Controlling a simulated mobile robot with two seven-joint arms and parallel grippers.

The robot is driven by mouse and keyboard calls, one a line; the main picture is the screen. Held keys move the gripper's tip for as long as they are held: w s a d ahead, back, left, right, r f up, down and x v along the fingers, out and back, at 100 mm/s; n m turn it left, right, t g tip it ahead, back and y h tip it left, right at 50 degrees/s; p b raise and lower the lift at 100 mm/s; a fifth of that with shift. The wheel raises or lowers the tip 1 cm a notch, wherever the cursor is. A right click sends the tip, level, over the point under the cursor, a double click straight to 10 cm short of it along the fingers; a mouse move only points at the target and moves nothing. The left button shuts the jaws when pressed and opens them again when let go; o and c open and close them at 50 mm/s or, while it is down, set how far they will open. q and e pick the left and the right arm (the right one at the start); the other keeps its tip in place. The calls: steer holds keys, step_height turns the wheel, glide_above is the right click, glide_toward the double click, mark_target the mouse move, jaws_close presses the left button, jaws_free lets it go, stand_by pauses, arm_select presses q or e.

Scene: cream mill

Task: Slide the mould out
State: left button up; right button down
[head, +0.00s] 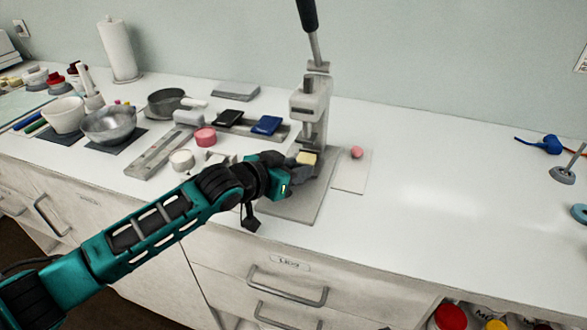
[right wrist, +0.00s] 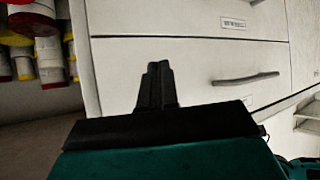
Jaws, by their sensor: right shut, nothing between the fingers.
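A grey lever press (head: 310,110) with a black-handled lever stands on the counter over a flat grey base plate (head: 300,206). A small cream-yellow block (head: 307,158), possibly the mould, shows low in the press at my left gripper (head: 303,167). The gripper's dark fingers are at the block and hide part of it; whether they are closed on it cannot be made out. My right gripper (right wrist: 156,84) is shut and empty in the right wrist view, in front of the drawer fronts.
A pale board (head: 352,181) with a pink ball (head: 357,152) lies just right of the press. The counter further right is mostly clear.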

arm_select(q)
steer(key=shift+c, duration=0.3)
jaws_close()
